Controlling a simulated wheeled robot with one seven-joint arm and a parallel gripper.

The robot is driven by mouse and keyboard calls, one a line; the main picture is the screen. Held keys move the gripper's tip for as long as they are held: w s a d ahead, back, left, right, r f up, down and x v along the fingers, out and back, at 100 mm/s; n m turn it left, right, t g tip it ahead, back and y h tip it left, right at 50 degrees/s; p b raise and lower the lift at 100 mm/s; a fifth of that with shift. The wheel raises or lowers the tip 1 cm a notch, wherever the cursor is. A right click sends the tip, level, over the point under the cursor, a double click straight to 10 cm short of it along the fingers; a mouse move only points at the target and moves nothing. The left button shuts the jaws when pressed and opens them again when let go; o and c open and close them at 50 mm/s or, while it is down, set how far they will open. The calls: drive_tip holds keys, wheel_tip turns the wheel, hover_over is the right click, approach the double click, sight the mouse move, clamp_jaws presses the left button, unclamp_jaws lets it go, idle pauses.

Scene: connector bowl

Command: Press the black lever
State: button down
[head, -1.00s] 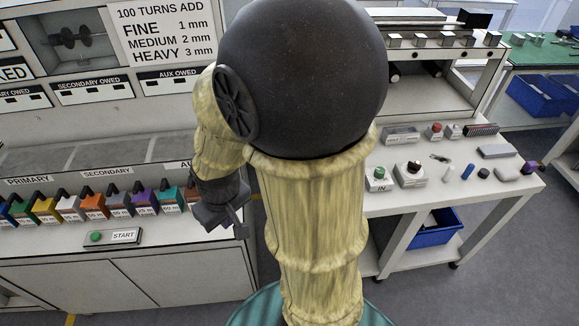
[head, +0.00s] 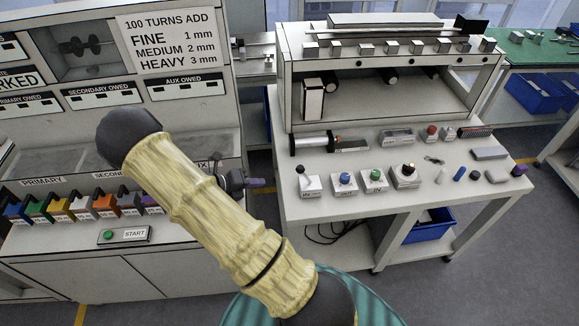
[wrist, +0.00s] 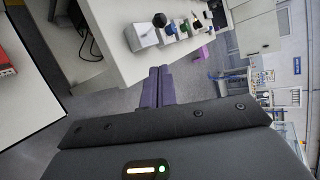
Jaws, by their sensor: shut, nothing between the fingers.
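In the head view a small white box with a dark-tipped upright lever (head: 307,172) stands at the front left of the right bench. In the wrist view a black ball knob (wrist: 159,20) tops the nearest white box, beyond my fingers; it appears to be the black lever. My gripper (head: 262,182) is in the head view, left of the bench, with its purple fingers pointing right towards it. Its fingers (wrist: 160,72) are together and empty in the wrist view, apart from the lever box. Nothing touches them.
A blue button box (head: 345,182), a green button box (head: 374,180) and a dark-knobbed box (head: 405,176) stand in a row to the right. A shelf unit (head: 388,95) rises behind. The left cabinet has a START button box (head: 124,236). Open floor lies between.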

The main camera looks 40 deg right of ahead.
sight(297, 170)
drive_tip(key=n, duration=0.1)
drive_tip(key=w+n+t+h, duration=0.1)
drive_tip(key=n, duration=0.1)
drive_tip(key=shift+w+d, duration=0.3)
drive_tip(key=shift+d, duration=0.1)
drive_tip(key=shift+f, duration=0.1)
drive_tip(key=p+x, duration=0.2)
drive_tip(key=x, duration=0.4)
drive_tip(key=p+x, duration=0.3)
drive_tip(key=x, duration=0.4)
drive_tip(key=shift+s+d+p, duration=0.1)
drive_tip(key=shift+d+p, duration=0.25)
drive_tip(key=shift+d, duration=0.15)
